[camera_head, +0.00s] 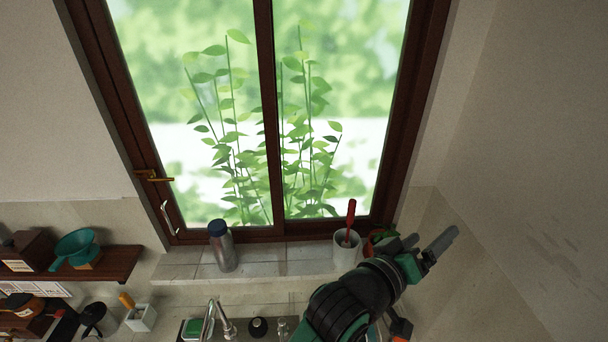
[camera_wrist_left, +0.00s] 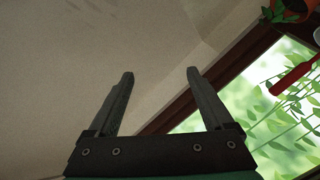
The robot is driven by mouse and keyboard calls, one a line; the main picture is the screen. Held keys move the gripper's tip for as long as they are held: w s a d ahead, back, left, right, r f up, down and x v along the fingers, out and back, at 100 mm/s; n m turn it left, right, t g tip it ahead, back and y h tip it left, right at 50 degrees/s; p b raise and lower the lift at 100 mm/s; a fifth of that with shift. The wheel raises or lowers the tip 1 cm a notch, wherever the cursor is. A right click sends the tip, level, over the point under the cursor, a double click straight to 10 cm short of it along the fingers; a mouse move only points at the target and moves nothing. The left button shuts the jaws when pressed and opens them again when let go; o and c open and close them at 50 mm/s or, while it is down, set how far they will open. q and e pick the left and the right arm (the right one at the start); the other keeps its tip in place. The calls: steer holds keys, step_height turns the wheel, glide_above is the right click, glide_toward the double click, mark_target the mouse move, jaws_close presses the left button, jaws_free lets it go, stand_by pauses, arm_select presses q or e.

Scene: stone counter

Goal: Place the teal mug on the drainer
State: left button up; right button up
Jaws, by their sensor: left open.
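I cannot make out a teal mug or a drainer in either view. My left gripper (camera_head: 434,236) is raised at the right of the window, in front of the pale wall, with its fingers pointing up and right. In the left wrist view the two fingers (camera_wrist_left: 160,73) are spread apart with nothing between them. My arm hides part of the sill's right end and the counter below it. My right gripper does not show.
On the windowsill (camera_head: 185,262) stand a grey bottle (camera_head: 222,248) and a white pot (camera_head: 345,250) holding a red-handled tool. A wooden shelf (camera_head: 115,264) at left holds a teal-bowled scale (camera_head: 75,243). A tap (camera_head: 222,318) rises at the bottom.

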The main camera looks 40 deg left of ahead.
arm_select(q)
steer(key=s+a+r+m+t, duration=0.25)
steer(key=a+r, duration=0.25)
steer(key=r, duration=0.6)
steer(key=s+a+r+m+t+y, duration=0.1)
steer(key=s+a+r+t, duration=0.3)
steer(key=s+r, duration=0.5)
steer(key=s+a+r+m+t+y, duration=0.1)
steer(key=s+a+r+m+t, duration=0.2)
steer(key=s+r, duration=0.7)
steer(key=shift+s+a+m+t+y, duration=0.35)
steer(key=shift+s+a+t, duration=0.1)
steer(key=shift+a+t, duration=0.45)
steer(key=shift+r, duration=0.1)
